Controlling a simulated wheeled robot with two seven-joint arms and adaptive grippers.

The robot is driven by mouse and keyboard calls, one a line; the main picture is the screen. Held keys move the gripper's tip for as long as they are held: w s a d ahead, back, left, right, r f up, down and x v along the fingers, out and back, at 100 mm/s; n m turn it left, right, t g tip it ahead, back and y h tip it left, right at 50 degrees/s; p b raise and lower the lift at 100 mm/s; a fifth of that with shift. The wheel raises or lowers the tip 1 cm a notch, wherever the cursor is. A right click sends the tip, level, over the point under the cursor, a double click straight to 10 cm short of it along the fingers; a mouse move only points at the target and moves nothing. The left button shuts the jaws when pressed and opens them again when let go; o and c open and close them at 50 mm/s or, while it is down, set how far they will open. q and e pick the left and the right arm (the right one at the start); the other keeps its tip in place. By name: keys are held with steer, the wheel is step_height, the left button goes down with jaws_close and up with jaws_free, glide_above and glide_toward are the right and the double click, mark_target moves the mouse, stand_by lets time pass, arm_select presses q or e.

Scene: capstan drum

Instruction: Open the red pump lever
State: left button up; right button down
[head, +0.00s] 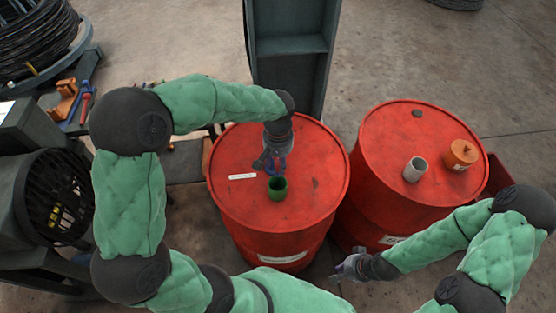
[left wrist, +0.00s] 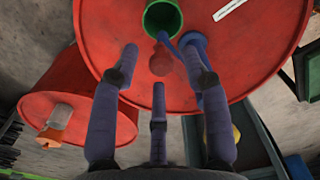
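A red drum (head: 236,202) stands in the middle of the head view, with a green cup (head: 277,188) on its lid. My left gripper (head: 270,163) points down over this lid, just behind the cup. In the left wrist view its fingers (left wrist: 160,75) are spread apart with nothing clearly gripped. Between them show a small red rounded part (left wrist: 161,62), possibly the lever, and a blue part (left wrist: 192,44), beside the green cup. The fingers hide most of this in the head view. My right gripper (head: 347,265) is low in front of the drums; its finger opening is unclear.
A dark steel column (head: 292,47) rises behind the first drum. A cable coil (head: 35,45) and a fan (head: 53,200) are at the left.

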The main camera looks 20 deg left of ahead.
mark_target(278, 163)
arm_select(q)
steer(key=shift+r, duration=0.1)
step_height(278, 163, up, 12)
stand_by(0.5)
stand_by(0.5)
